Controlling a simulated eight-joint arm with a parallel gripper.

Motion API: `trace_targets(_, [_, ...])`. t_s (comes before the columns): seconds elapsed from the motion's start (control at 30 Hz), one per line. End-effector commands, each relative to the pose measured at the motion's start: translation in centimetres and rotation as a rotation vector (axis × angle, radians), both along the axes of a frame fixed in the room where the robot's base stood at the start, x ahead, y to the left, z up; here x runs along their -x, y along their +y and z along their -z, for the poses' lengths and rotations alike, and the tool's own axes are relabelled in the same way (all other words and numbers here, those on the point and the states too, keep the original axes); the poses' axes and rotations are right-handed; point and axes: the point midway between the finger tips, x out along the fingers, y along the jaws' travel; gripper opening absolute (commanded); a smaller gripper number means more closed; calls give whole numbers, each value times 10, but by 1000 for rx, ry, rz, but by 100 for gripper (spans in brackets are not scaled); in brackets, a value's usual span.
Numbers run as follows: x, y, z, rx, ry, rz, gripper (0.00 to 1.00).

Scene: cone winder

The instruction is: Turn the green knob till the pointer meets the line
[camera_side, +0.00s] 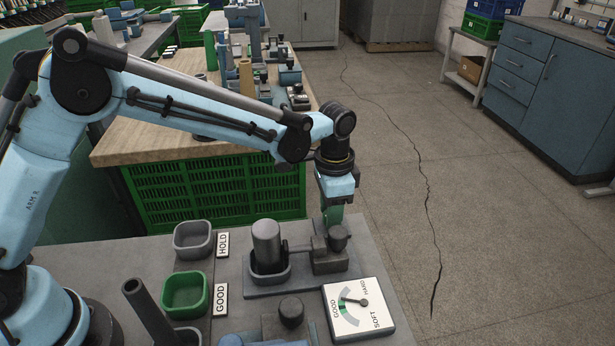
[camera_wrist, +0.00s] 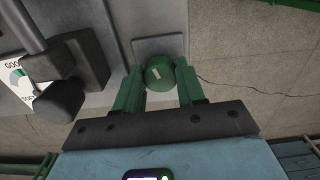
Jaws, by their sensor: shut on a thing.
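The green knob (camera_wrist: 159,74), with a short pale mark on its face, sits between my gripper's two green fingers (camera_wrist: 160,86) in the wrist view. The fingers are closed on its sides. In the side view my gripper (camera_side: 333,216) reaches down over the grey fixture, and the green knob is hidden there. Part of the dial (camera_wrist: 17,73) shows in the wrist view.
A dark cylinder (camera_side: 267,243) stands in a grey holder left of my gripper. A dark round knob (camera_side: 291,312) is in front. A grey HOLD bin (camera_side: 193,240) and a green GOOD bin (camera_side: 186,295) stand to the left. Open floor lies right of the bench.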

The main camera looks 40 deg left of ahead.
Motion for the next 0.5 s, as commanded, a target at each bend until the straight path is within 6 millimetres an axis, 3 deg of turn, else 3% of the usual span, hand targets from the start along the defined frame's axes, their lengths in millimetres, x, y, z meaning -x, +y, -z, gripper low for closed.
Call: trace_targets(0.5, [1, -1, -1, -1, 1, -240, 9])
